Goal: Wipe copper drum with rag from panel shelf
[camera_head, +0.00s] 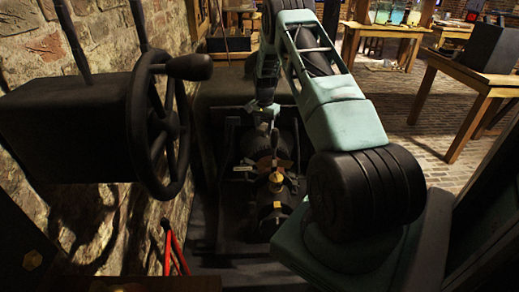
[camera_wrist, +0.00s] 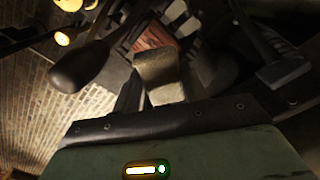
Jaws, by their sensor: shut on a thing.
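My gripper (camera_head: 265,108) hangs at the end of my teal arm in the middle of the head view, just above and behind a dark machine. In the wrist view it (camera_wrist: 158,92) is shut on a pale beige cloth-like piece, which looks like the rag (camera_wrist: 158,68). The machine carries a brownish, rounded part that looks like the copper drum (camera_head: 270,162), with brass fittings in front of it. The drum is dim and partly covered by these fittings. I cannot tell whether the rag touches it. I cannot make out the panel shelf.
A black box with a handwheel (camera_head: 160,122) stands at the left by the brick wall. Red-handled tool grips (camera_head: 175,250) are below it. Wooden tables (camera_head: 480,88) stand at the right, one bearing a dark box (camera_head: 490,46). The brick floor (camera_head: 425,125) between them is clear.

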